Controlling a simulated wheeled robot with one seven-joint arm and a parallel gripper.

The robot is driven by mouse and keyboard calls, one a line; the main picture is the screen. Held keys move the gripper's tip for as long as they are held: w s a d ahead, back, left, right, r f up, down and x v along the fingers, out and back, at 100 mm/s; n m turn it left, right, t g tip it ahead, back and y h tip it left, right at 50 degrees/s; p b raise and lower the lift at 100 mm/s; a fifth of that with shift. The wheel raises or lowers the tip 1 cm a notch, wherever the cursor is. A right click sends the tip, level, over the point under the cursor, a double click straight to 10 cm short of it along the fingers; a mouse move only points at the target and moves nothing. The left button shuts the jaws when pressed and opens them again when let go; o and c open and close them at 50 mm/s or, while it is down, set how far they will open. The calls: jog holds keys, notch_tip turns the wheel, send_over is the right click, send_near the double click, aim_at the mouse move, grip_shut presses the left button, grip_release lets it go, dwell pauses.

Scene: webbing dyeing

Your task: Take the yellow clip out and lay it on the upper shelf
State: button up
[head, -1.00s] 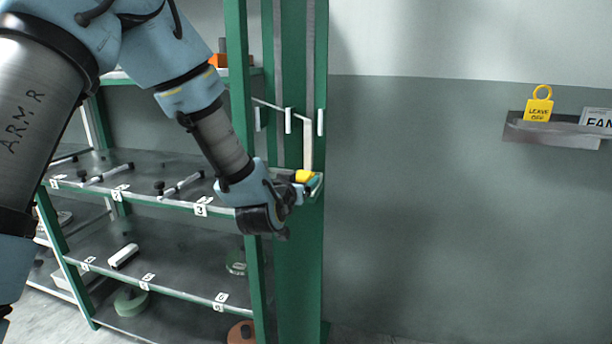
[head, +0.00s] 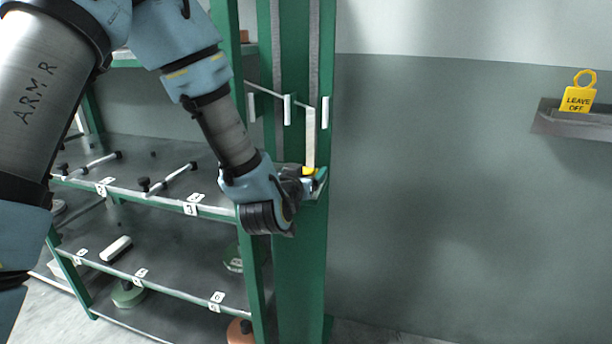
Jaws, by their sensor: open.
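A small yellow piece, likely the yellow clip (head: 308,171), shows at the green post, at the lower end of a pale upright strip (head: 310,138). My gripper (head: 317,181) is open at the yellow piece, its fingers close around or beside it. The fingers and wrist hide most of the piece, so I cannot tell whether they touch it. The green rack stands to the left. Its shelf with labels 2 and 3 (head: 135,190) lies above a lower shelf (head: 180,286). Part of a still higher shelf (head: 128,63) shows behind my arm.
Black-and-white rods (head: 172,178) lie on the labelled shelf. A white cylinder (head: 116,248) lies on the lower shelf. A green upright (head: 253,265) stands close beside my wrist. A yellow LEAVE OFF tag (head: 578,100) sits on a wall bracket (head: 580,119). The wall area between is clear.

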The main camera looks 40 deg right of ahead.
jog(key=shift+c, duration=0.2)
grip_shut()
dwell(0.3)
jog(key=shift+r, duration=0.15)
